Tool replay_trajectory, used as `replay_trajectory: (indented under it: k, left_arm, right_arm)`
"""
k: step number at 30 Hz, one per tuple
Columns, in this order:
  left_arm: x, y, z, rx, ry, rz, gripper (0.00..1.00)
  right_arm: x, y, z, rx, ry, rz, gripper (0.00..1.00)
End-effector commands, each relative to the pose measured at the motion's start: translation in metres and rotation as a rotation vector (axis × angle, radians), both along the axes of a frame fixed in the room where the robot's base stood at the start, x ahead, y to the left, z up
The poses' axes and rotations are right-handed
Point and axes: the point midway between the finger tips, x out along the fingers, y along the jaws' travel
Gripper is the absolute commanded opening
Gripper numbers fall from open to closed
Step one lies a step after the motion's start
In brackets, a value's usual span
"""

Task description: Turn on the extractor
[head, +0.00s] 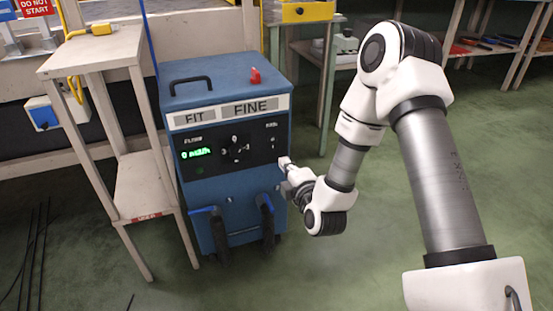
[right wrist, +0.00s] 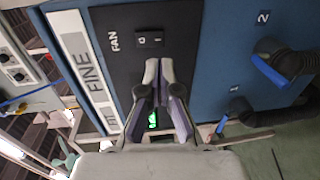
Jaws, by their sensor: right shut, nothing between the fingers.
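The extractor (head: 225,87) is a blue cabinet with a dark control panel, labelled FIT and FINE. Its green display (head: 196,153) appears to read 0. A dial (head: 236,149) sits mid-panel. The FAN switch (right wrist: 150,39) is a small black rocker marked O and I, seen sideways in the right wrist view; I cannot tell which side is pressed. My right gripper (head: 284,162) is shut and empty, in front of the panel's right side. In the right wrist view its fingertips (right wrist: 159,64) point at the switch, just short of it in the picture; contact is unclear. My left gripper is out of view.
Two hose ports with blue levers (head: 205,210) stick out low on the front. A red knob (head: 254,76) and black handle (head: 191,84) are on top. A beige stand (head: 146,183) is close on the left. The green floor at right is open.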

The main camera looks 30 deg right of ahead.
Motion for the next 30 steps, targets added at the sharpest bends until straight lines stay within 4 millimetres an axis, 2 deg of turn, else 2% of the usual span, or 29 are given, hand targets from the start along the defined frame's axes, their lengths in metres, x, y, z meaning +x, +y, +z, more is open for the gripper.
replay_trajectory:
  k: [1,6,11,23,30]
  left_arm:
    - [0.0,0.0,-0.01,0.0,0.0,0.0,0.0]
    - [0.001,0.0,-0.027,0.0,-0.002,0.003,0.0]
    - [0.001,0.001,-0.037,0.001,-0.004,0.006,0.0]
    - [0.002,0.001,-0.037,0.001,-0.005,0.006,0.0]
    - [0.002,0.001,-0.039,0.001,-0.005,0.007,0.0]
  right_arm:
    - [0.011,-0.003,-0.005,-0.001,-0.005,-0.001,0.0]
    - [0.045,-0.011,-0.011,-0.001,-0.004,0.0,0.0]
    - [0.065,-0.016,-0.011,0.0,-0.002,0.0,0.0]
    - [0.07,-0.017,-0.009,0.0,-0.001,0.0,0.0]
    - [0.076,-0.018,-0.011,-0.014,-0.056,-0.001,0.0]
